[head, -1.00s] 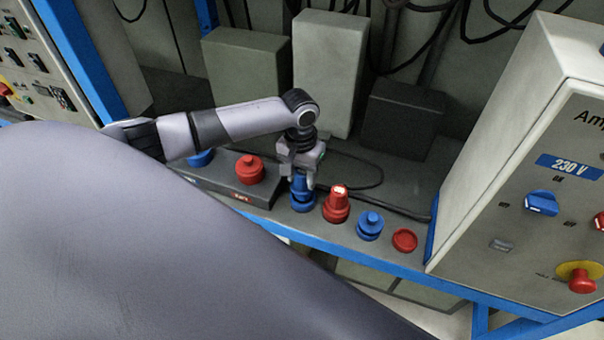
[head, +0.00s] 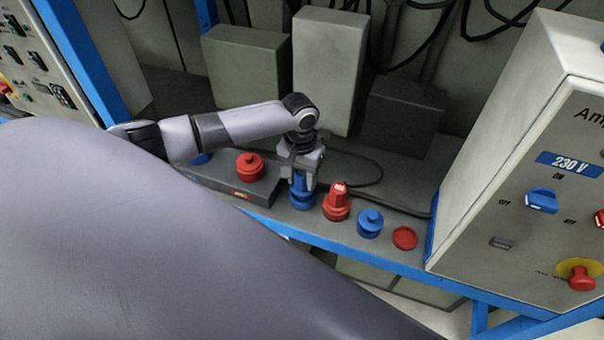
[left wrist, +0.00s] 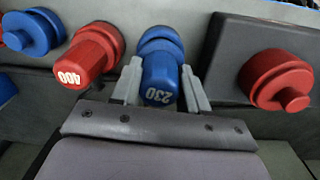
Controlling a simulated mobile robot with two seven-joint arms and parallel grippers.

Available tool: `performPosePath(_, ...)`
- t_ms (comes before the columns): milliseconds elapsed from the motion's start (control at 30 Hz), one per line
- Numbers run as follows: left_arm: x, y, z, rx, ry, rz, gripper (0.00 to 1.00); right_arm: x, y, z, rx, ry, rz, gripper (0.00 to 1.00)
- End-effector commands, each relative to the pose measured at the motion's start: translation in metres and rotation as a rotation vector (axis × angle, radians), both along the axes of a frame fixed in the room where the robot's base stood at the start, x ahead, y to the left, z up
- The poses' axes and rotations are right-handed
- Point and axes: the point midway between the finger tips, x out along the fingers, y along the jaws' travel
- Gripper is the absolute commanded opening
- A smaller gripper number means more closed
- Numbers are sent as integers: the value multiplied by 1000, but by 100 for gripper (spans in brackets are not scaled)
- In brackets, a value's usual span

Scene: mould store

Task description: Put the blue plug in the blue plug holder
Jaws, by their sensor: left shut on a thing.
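A blue plug (head: 301,186) marked 230 stands upright near the front edge of the shelf. My left gripper (head: 303,178) reaches down over it and is shut on it. In the left wrist view the plug (left wrist: 160,76) sits between the two fingers, with a blue collar at its far end. I cannot tell whether it is clear of what is under it. Another round blue piece with a knob (head: 369,223) stands to the right, and one more blue piece (head: 201,158) is partly hidden behind my forearm. Which one is the holder is not clear. My right gripper is not visible.
A red plug (head: 336,203) marked 400 stands close on the right, with a flat red ring (head: 405,238) farther right. A dark low box (head: 232,186) with a red knobbed piece (head: 250,167) is on the left. A large cabinet (head: 510,150) bounds the right side.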

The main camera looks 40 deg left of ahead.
Motion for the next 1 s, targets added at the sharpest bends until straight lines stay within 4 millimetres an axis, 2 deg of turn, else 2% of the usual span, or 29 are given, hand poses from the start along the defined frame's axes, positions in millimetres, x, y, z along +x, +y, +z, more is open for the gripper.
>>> performPosePath(1000,0,0,-13,-1,-1,-1,8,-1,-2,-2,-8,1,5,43)
